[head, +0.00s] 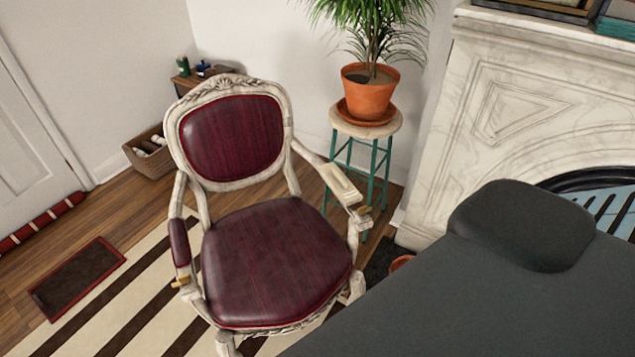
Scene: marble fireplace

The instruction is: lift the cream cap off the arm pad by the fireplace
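A carved, whitewashed armchair (225,185) with dark red upholstery stands in the middle of the head view. The cream cap (341,186) is a pale, rectangular piece lying along the top of the chair's right-hand armrest, on the fireplace side. It covers that arm's pad, which I cannot see. A small wooden peg (366,210) sticks out near the cap's front end. The other arm pad (180,242) is bare and dark red, with a similar peg (180,283) below it. Neither of my grippers is in view.
A potted plant (367,97) on a teal-legged stool (365,128) stands just behind the capped arm. The marble fireplace (480,120) is to the right. A basket (150,155) is behind left. A striped rug (130,290) lies below. A dark grey shape blocks the lower right.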

